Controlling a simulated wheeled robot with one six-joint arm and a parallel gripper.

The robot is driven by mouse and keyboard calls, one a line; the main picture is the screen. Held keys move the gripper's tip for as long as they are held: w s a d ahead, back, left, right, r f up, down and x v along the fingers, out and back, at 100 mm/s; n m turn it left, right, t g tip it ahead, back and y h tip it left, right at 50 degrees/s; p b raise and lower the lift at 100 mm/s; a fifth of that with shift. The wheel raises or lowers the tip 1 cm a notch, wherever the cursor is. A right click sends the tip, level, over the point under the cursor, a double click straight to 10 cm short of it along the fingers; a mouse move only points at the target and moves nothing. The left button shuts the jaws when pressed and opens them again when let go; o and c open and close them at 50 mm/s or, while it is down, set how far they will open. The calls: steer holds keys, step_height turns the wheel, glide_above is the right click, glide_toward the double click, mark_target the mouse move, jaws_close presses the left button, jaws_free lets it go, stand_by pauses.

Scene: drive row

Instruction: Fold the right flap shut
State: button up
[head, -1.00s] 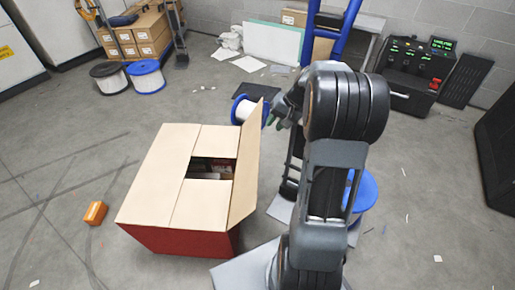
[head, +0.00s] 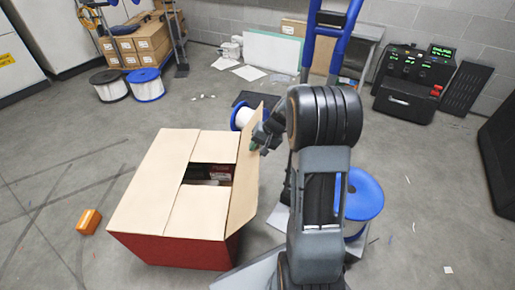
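The red box (head: 172,251) with tan cardboard flaps stands on the floor left of my arm. Its left flap (head: 150,185) lies flat, and the far (head: 214,146) and near (head: 197,212) flaps also lie inward. A gap in the middle shows dark contents (head: 207,174). The right flap (head: 246,170) stands up steeply along the right edge. My gripper (head: 257,146) is at the outer right side of that flap near its upper far part, touching or very close. Its fingers are small and partly hidden, so their opening is unclear.
An orange block (head: 89,221) lies on the floor left of the box. A white-and-blue spool (head: 242,116) stands behind the flap. A blue spool (head: 363,195) and a blue hand truck (head: 327,45) are near my arm.

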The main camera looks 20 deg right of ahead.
jaws_close()
steer(key=shift+r, duration=0.1)
stand_by(0.5)
